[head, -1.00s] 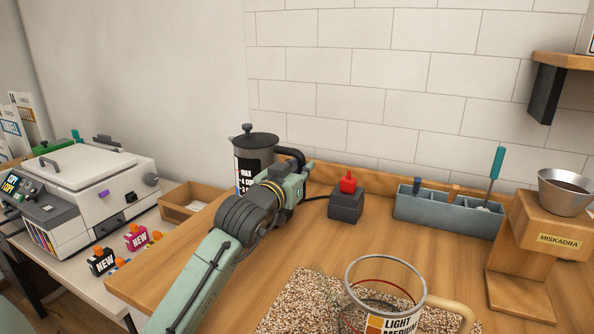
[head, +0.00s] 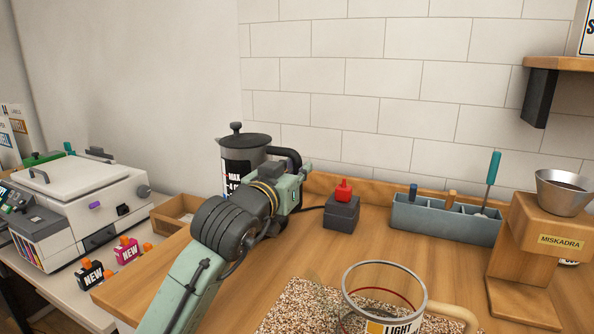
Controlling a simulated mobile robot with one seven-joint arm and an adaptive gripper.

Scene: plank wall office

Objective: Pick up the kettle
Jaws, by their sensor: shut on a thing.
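The kettle (head: 240,160) is a dark pot with a domed lid and knob, a white printed label and a black handle on its right side. It is at the back left of the wooden table in the head view. My gripper (head: 293,178) is at the handle and shut on it. The lower part of the kettle is largely hidden behind my arm, so its clearance from the table is hard to tell.
Right of my gripper stand a dark box with a red top (head: 341,211) and a blue-grey tool holder (head: 445,220). A glass mug (head: 384,300) is on a speckled mat (head: 295,305) in front. A wooden stand (head: 522,260) is at right, a white machine (head: 85,205) at left.

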